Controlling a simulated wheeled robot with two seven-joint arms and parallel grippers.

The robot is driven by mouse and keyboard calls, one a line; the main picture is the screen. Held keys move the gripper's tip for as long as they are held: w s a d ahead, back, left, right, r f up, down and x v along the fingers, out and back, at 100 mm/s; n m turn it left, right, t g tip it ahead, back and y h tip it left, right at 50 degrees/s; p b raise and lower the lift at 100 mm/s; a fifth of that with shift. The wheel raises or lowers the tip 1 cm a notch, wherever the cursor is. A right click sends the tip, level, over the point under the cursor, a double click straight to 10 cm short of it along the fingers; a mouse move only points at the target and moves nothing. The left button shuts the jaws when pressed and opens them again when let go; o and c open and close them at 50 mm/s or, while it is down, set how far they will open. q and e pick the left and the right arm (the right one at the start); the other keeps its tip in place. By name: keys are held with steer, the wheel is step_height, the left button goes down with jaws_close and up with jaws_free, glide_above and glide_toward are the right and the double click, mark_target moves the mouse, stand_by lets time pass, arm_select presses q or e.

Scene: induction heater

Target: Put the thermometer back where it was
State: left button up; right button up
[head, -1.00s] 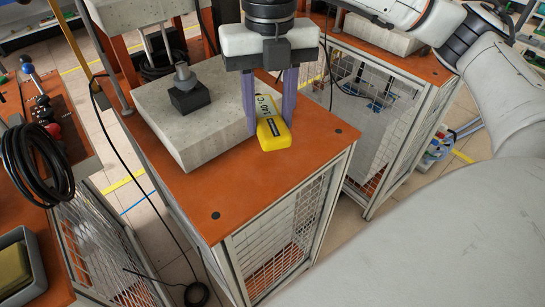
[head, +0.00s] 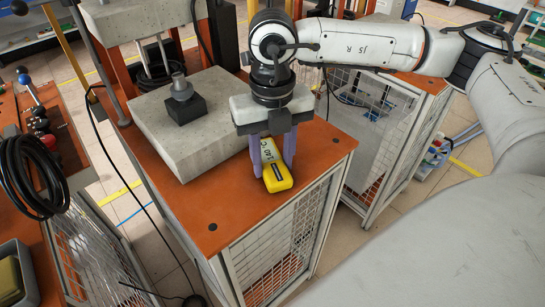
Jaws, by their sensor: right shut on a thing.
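The thermometer (head: 277,177) is yellow with a pale label. It is at the right part of the orange top of the middle stand (head: 215,215), beside the grey stone slab. My right gripper (head: 273,174) comes down from above, with one purple finger on each side of the thermometer, and is shut on it. Part of the thermometer is hidden under the gripper. I cannot tell whether it touches the orange top. My left gripper is not in view.
The stone slab (head: 168,150) carries a dark block with a metal knob (head: 183,98). A black cable coil (head: 35,172) and levers are at the left. The front of the orange top is bare. A second caged stand (head: 378,130) is behind at the right.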

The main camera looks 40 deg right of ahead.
mark_target(272, 163)
steer(key=shift+f, duration=0.15)
steer(key=o, duration=1.1)
steer(key=shift+r, duration=0.35)
step_height(272, 163, up, 12)
steer(key=shift+f, duration=0.1)
